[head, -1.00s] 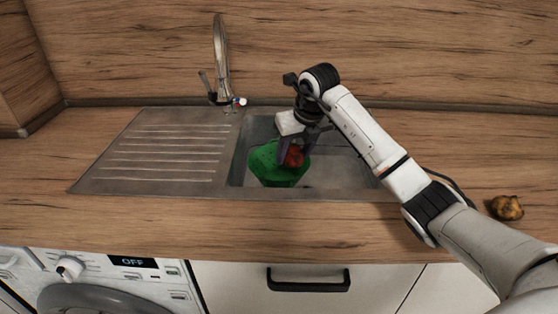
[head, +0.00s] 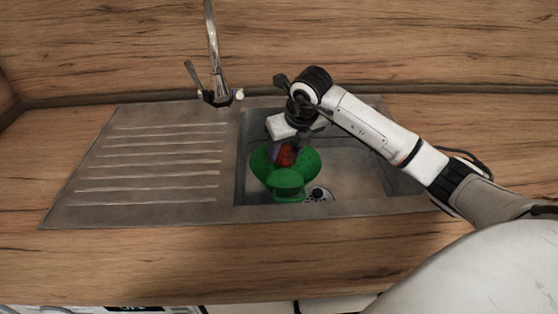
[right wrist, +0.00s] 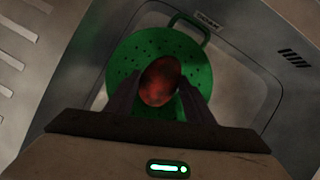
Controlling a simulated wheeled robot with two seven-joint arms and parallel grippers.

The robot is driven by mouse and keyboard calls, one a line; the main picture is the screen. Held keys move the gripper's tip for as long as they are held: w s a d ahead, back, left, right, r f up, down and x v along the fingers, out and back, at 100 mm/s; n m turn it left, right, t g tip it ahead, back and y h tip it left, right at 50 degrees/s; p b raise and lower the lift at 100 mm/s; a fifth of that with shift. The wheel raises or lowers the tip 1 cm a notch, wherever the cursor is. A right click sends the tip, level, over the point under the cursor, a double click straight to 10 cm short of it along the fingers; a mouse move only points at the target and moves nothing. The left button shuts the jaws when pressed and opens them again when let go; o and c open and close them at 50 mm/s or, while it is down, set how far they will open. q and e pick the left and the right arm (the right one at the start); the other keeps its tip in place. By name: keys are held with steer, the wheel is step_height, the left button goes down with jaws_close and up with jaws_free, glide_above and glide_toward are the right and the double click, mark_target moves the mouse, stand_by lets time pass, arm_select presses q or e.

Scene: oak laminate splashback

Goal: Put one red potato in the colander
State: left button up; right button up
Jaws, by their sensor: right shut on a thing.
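A green colander (head: 306,166) with small holes sits in the sink basin; it also shows in the right wrist view (right wrist: 128,62). My right gripper (head: 284,153) is over the colander, pointing down. It is shut on a red potato (head: 286,157). In the right wrist view the potato (right wrist: 160,82) is between the two dark fingers, in front of the colander's bowl. I cannot tell whether the potato touches the colander. My left gripper is not in view.
The steel sink basin (head: 400,188) has walls around the colander, with a drain in its floor. A ribbed draining board (head: 150,170) lies to the left. A tap (head: 213,60) stands behind. The wooden counter (head: 150,265) in front is bare.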

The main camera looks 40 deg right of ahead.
mark_target(291, 162)
steer(key=f, duration=0.2)
steer(key=shift+s+f, duration=0.3)
steer(key=shift+f, duration=0.1)
steer(key=shift+w+f, duration=0.1)
steer(key=shift+f, duration=2.35)
steer(key=o, duration=1)
steer(key=shift+r, duration=0.1)
steer(key=v, duration=1.2)
steer(key=shift+r, duration=0.1)
steer(key=shift+a, duration=0.1)
